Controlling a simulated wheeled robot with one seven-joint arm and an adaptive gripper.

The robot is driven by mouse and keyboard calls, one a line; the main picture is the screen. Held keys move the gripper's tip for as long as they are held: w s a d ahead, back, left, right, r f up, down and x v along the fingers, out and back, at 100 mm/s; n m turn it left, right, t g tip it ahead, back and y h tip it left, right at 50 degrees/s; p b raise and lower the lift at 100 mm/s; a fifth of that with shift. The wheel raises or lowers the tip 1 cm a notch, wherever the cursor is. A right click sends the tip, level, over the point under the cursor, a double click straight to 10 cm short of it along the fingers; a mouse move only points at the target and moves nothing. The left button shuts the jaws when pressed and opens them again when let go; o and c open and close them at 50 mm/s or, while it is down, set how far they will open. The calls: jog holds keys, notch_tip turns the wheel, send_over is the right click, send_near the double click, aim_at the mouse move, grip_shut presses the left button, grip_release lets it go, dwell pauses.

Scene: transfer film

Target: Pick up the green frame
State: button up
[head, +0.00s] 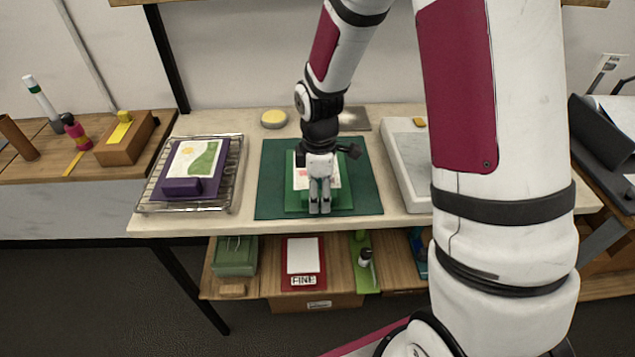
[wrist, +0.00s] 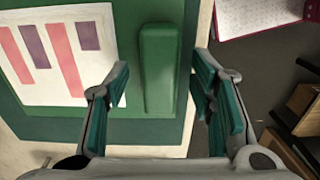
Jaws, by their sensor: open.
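The green frame (head: 345,201) lies flat on a dark green mat (head: 269,195) in the middle of the table. It holds a white sheet (head: 301,180) with pink and purple bars. A raised green handle block (wrist: 158,68) stands along one edge of the frame in the wrist view. My gripper (head: 319,208) points down over the frame's near edge in the head view. It is open, with a finger on either side of the handle in the wrist view and gaps showing. The gripper hides part of the frame in the head view.
A purple frame (head: 180,201) rests on a wire rack (head: 235,172) to the left. A white slab (head: 408,160) lies to the right, partly behind my arm. A yellow round item (head: 273,118) sits at the back. A shelf (head: 345,290) below holds several items.

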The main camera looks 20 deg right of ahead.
jog(key=shift+f, duration=0.4)
jog(key=shift+c, duration=0.6)
grip_shut()
jog(key=shift+r, duration=0.15)
